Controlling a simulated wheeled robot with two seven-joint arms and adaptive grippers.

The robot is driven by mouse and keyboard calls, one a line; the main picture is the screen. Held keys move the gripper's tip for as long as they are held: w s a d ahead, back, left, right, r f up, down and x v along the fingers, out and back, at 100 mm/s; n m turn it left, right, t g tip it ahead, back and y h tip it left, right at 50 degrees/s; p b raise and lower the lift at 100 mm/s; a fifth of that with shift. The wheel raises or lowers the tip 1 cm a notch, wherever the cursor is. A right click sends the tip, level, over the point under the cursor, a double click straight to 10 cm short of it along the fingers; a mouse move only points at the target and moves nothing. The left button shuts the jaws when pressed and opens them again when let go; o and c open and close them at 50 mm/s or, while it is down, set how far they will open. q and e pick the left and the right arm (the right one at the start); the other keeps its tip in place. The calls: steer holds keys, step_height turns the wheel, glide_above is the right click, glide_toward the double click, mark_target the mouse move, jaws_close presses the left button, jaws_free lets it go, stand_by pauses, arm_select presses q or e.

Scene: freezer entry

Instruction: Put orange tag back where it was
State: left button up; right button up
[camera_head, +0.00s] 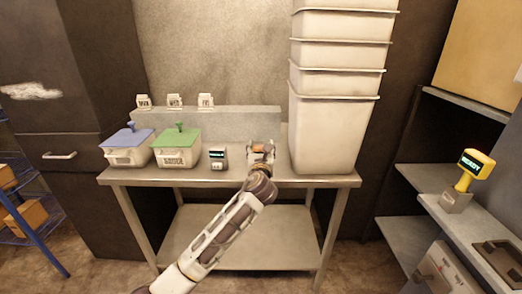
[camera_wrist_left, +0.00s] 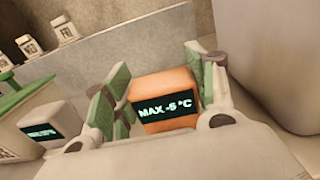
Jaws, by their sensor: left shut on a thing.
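The orange tag (camera_wrist_left: 160,88) is a small block with a dark display reading "MAX -5 °C". It sits between the green-padded fingers of my left gripper (camera_wrist_left: 155,100), which is shut on it. In the head view the left gripper (camera_head: 261,153) is over the right part of the steel table (camera_head: 230,179), just left of the tall stack of white bins. The orange tag shows there only as a small orange patch (camera_head: 259,148), mostly hidden by the gripper. I cannot tell whether the tag touches the table. My right gripper is not in view.
A white tag with a dark display (camera_head: 217,157) stands left of my gripper. Further left are a green-lidded box (camera_head: 177,155) and a blue-lidded box (camera_head: 126,157). White bins (camera_head: 333,130) rise close on the right.

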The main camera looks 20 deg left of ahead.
arm_select(q)
steer(key=shift+f, duration=0.1)
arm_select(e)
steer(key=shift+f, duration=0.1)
arm_select(q)
steer(key=o, duration=1)
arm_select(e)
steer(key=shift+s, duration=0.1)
arm_select(q)
steer(key=shift+o, duration=0.2)
steer(key=shift+s, duration=0.15)
steer(key=shift+s+d, duration=0.25)
steer(key=shift+s, duration=0.3)
steer(key=p+v, duration=0.1)
steer(key=v, duration=0.9)
steer(key=shift+s+p, duration=0.3)
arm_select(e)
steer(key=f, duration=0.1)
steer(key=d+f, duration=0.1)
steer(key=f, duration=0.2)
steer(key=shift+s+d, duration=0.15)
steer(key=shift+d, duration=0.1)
